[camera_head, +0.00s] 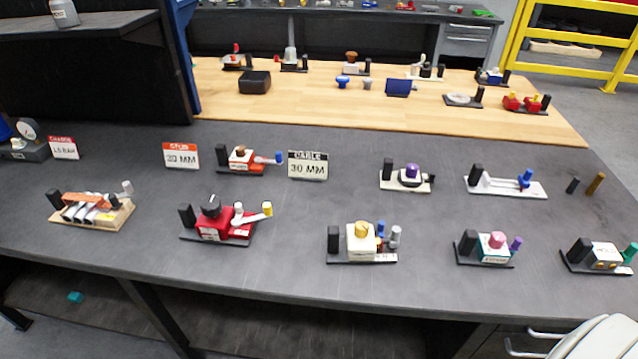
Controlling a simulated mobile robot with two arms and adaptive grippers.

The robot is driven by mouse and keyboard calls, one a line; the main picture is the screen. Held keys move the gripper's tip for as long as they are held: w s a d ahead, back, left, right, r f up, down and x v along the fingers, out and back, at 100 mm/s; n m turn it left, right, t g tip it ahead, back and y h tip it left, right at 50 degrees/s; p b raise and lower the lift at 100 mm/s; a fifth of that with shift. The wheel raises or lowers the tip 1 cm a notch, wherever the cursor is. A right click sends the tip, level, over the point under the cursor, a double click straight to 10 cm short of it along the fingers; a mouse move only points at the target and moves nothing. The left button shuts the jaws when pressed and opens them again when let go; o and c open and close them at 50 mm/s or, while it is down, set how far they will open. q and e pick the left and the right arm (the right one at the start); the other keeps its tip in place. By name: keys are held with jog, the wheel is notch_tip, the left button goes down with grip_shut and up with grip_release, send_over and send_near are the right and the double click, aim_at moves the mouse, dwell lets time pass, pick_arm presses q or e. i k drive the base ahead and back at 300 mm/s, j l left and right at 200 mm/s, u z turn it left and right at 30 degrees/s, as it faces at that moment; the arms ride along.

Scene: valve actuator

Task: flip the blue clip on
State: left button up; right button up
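Several small devices with blue parts stand on the dark table, and I cannot tell which part is the clip. A blue upright piece (526,179) sits at the right end of a long white plate (492,186) with a black block at its left end. A blue-tipped lever (272,158) sticks out to the right of a red and white device (241,159). A small blue part (380,230) stands between a yellow-topped white block (361,241) and a grey knob. Whether any of these is on or off is too small to tell. Neither gripper is in view.
The dark table (300,275) also holds a red device (215,222), a pink-knobbed device (492,245), a green-levered device (603,255) and sign cards (308,167). A wooden surface (300,105) with more devices lies behind. A yellow railing (560,65) stands at the back right.

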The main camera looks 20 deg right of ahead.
aim_at(381, 225)
jog(key=z, duration=1.2)
